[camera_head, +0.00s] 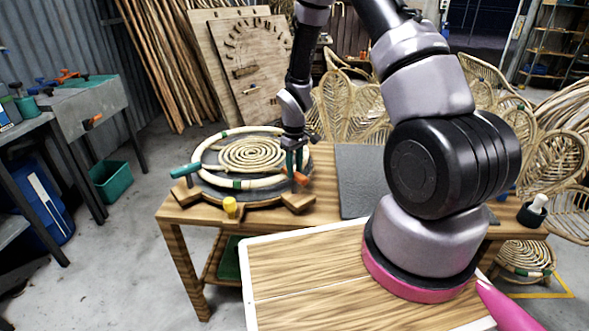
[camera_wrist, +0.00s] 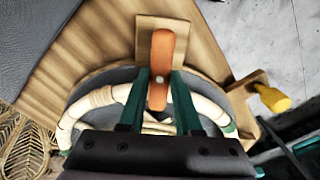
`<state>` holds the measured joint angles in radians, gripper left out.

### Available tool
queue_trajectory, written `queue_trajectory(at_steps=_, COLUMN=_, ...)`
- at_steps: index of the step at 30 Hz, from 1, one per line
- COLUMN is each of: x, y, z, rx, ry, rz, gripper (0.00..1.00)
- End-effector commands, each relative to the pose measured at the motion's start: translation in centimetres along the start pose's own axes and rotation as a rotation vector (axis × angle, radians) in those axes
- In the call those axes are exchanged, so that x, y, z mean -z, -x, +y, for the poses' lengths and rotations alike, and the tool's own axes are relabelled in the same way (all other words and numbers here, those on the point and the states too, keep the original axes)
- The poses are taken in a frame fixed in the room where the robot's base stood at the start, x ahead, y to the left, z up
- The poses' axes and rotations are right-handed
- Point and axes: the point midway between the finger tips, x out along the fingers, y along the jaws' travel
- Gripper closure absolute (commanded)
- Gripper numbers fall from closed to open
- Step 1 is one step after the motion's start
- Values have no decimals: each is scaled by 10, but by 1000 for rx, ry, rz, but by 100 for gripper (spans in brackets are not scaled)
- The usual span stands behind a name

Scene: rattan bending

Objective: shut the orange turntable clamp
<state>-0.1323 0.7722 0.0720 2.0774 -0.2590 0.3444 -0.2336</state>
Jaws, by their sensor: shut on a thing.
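The orange turntable clamp (camera_head: 301,178) is at the right front rim of the round turntable (camera_head: 210,190) on the wooden bench. In the wrist view the clamp (camera_wrist: 167,50) is an orange lever with a metal bolt head on a wooden block (camera_wrist: 180,28). My gripper (camera_head: 295,160) comes down from above. Its two teal fingers (camera_wrist: 160,88) are shut on the near end of the lever, one on each side. A pale rattan ring (camera_head: 212,148) lies round a coiled spiral (camera_head: 252,153) on the turntable. The ring is partly hidden behind my fingers in the wrist view.
A teal handle (camera_head: 185,170) sticks out at the turntable's left and a yellow knob (camera_head: 230,207) at its front. A dark mat (camera_head: 358,172) lies to the right on the bench. Woven rattan pieces (camera_head: 345,110) stand behind. Open floor lies left of the bench.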

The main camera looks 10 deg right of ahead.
Motion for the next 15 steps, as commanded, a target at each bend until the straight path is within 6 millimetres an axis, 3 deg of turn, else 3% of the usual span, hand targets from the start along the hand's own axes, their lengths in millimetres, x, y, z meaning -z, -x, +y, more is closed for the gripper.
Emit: queue_trajectory(at_steps=15, x=2, y=1, z=0, rx=-1, ry=-41, rz=4, gripper=100)
